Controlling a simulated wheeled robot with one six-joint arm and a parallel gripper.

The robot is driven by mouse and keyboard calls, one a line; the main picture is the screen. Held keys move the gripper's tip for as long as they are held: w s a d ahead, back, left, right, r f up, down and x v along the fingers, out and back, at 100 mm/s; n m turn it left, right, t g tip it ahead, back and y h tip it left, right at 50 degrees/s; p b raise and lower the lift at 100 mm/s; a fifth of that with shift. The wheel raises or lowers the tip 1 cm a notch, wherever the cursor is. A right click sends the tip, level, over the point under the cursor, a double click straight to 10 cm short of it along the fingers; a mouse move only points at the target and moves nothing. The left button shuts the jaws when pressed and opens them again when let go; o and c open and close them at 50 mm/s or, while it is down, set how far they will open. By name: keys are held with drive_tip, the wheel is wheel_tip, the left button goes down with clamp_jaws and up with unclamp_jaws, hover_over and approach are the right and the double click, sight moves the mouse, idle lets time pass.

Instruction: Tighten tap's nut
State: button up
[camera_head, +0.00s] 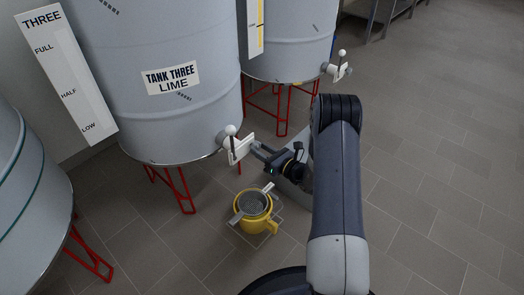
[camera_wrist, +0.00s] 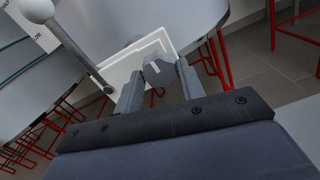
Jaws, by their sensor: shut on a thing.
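The tap (camera_head: 240,149) sits low on the front of tank three (camera_head: 180,115). It has a white plate and a lever with a white ball knob, which also shows at the upper left of the wrist view (camera_wrist: 37,10). A grey faceted nut (camera_wrist: 158,69) lies in front of the white plate (camera_wrist: 126,66) in the wrist view. My gripper (camera_wrist: 159,84) is shut on the nut, with one finger on each side. In the head view my gripper (camera_head: 258,148) reaches the tap from the right. The nut is too small to make out there.
A yellow bucket (camera_head: 268,226) with a strainer across its top stands on the floor below and in front of the tap. Red tank legs (camera_head: 172,187) stand under tank three. Another tank with its own tap (camera_head: 338,68) is behind. The floor at right is clear.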

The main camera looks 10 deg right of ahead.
idle(0.3)
drive_tip(key=o, duration=1)
drive_tip(key=p+v, duration=0.2)
drive_tip(key=v, duration=0.8)
drive_tip(key=shift+s+d+p, duration=0.2)
drive_tip(key=shift+s+p, duration=0.15)
drive_tip(key=shift+p, duration=0.05)
drive_tip(key=shift+w, duration=0.1)
drive_tip(key=b+x, duration=0.3)
drive_tip(key=x, duration=0.8)
drive_tip(key=shift+d+n, duration=0.1)
drive_tip(key=shift+n, duration=0.7)
